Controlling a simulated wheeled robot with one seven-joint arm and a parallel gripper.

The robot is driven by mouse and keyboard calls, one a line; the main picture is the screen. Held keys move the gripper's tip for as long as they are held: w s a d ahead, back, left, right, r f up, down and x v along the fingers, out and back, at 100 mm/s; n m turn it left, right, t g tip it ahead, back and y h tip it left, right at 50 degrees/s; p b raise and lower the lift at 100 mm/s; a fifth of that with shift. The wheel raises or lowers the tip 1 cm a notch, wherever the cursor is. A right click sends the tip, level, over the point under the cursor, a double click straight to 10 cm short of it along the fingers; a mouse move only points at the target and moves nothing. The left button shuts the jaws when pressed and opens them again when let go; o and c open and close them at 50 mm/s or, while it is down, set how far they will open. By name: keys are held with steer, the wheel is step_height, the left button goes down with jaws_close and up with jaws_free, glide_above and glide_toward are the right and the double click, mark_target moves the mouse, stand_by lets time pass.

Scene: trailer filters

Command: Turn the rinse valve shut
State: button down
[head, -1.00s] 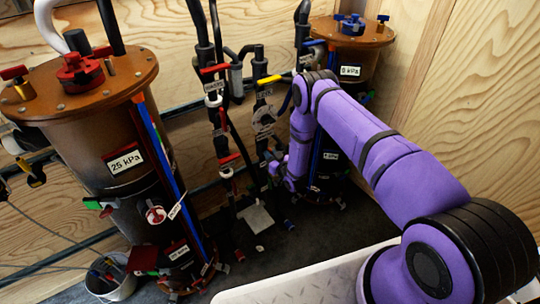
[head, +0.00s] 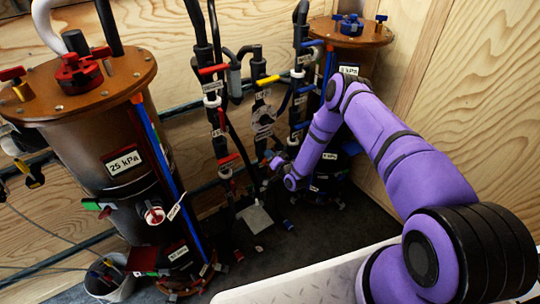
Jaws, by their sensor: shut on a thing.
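My gripper (head: 276,164) is small in the head view, low in front of the pipes between two brown filter tanks. Its jaws are shut on a small part there, which looks like the rinse valve's handle. The fingers and wrist mostly hide that part, and its label is too small to read. My purple arm comes in from the lower right, across the front of the right tank.
The left tank (head: 105,130) has a 25 kPa display (head: 122,159). The right tank (head: 318,27) stands in the back corner. A red-handled valve (head: 213,70) and a yellow-handled valve (head: 267,80) sit on nearby pipes. A white bucket (head: 107,282) stands at lower left.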

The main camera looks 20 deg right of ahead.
steer(key=m, duration=0.5)
steer(key=shift+d+f+m, duration=0.3)
steer(key=shift+w+f+m, duration=0.1)
steer(key=shift+f+m, duration=0.1)
steer(key=shift+m, duration=1.6)
steer(key=c, duration=1.2)
jaws_free()
steer(key=shift+o, duration=0.2)
steer(key=v, duration=1)
steer(key=shift+s, duration=0.4)
steer(key=shift+d, duration=0.1)
